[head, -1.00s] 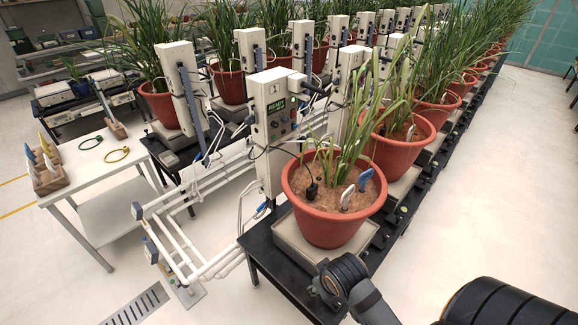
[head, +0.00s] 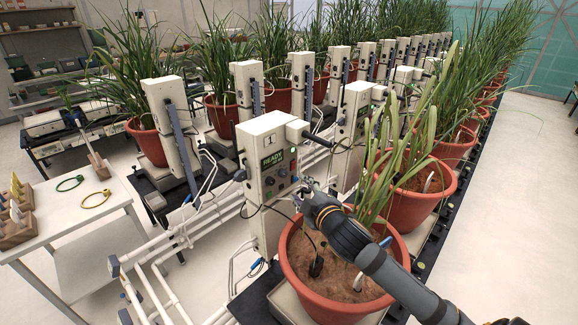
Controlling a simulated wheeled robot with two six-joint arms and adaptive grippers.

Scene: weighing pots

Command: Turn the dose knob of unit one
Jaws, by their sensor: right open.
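The nearest unit is a cream upright box (head: 258,222) with a lit green READY display (head: 272,160) on its front panel. Small round knobs (head: 269,181) sit below the display. I cannot tell from the picture which is the dose knob. My right gripper (head: 304,188) is at the panel's right edge, above the near pot, with its fingers toward the knobs. It is open and empty. Its fingertips are small here, and I cannot tell whether they touch a knob. My left gripper is out of view.
A terracotta pot (head: 301,296) with soil and grass-like leaves stands under my right forearm. A black probe (head: 317,264) and cable are in its soil. Leaves rise close to the right of the gripper. White pipes (head: 160,255) run at the left, near a white table (head: 75,203).

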